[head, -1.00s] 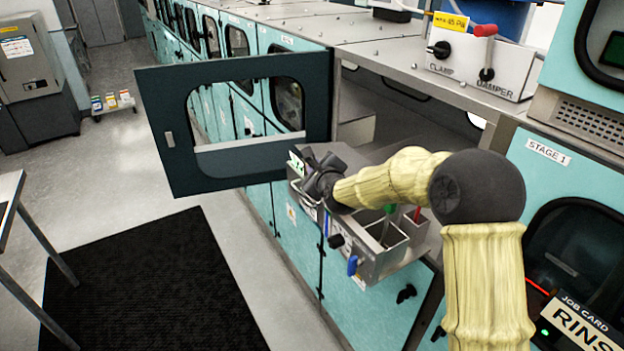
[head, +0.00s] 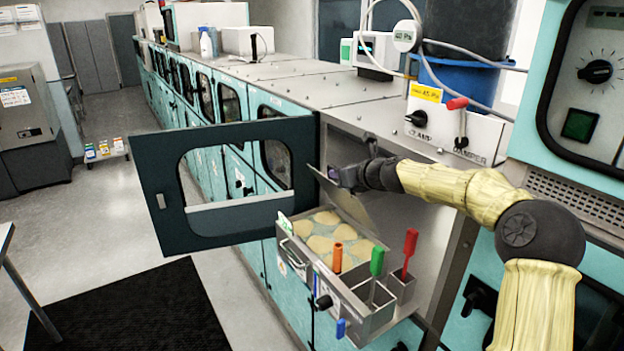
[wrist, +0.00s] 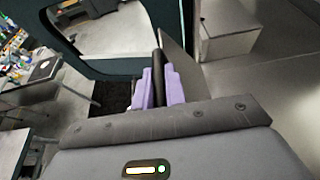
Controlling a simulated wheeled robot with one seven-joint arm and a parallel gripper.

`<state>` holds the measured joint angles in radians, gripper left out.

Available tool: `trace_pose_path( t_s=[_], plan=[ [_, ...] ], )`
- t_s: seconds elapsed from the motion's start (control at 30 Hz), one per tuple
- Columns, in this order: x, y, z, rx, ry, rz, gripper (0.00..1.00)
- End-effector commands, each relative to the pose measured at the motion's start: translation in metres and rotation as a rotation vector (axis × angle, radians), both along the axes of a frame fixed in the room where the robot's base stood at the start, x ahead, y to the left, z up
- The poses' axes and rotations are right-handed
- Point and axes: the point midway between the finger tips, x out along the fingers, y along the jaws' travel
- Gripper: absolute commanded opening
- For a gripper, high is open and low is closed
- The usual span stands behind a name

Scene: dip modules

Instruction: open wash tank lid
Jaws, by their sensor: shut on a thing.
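The wash tank (head: 290,262) stands in the open bay. Its grey metal lid (head: 352,205) is raised and tilted up, and the tank shows pale liquid with tan foam-like patches (head: 325,228). My gripper (head: 338,177) is at the lid's raised upper edge. In the wrist view its lavender fingers (wrist: 160,88) are shut around a dark bar, the lid handle (wrist: 157,70), with the thin lid plate (wrist: 178,62) just beyond. The lid's hinge line is partly hidden.
A dark windowed door (head: 165,190) stands open left of the tank. Tools with orange (head: 337,257), green (head: 377,261) and red (head: 410,242) handles stand at the tank's near side. A control box (head: 455,128) sits above right. The bay's inside behind the lid is open.

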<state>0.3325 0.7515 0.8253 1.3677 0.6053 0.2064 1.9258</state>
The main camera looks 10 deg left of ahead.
Motion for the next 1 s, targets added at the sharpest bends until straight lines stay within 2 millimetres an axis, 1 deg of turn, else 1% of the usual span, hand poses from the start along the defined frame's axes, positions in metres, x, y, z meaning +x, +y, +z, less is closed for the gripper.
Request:
trace_pose_path(
  t_s=[0.03,0.1,0.2,0.37,0.67,0.7,0.77,0.8,1.0],
  plan=[
    [0.004,-0.008,0.006,-0.001,-0.005,-0.006,0.00],
    [0.007,-0.016,0.008,-0.002,-0.006,-0.011,0.00],
    [0.010,-0.023,0.009,-0.003,-0.005,-0.015,0.00],
    [0.012,-0.027,0.008,-0.005,-0.005,-0.018,0.00],
    [0.012,-0.027,0.007,-0.006,-0.005,-0.018,0.00],
    [0.012,-0.027,0.007,-0.006,-0.005,-0.018,0.20],
    [0.012,-0.027,0.007,-0.006,-0.005,-0.018,0.32],
    [0.012,-0.027,0.007,-0.005,-0.004,-0.018,0.34],
    [0.011,-0.026,0.007,-0.005,-0.003,-0.016,0.34]
  ],
)
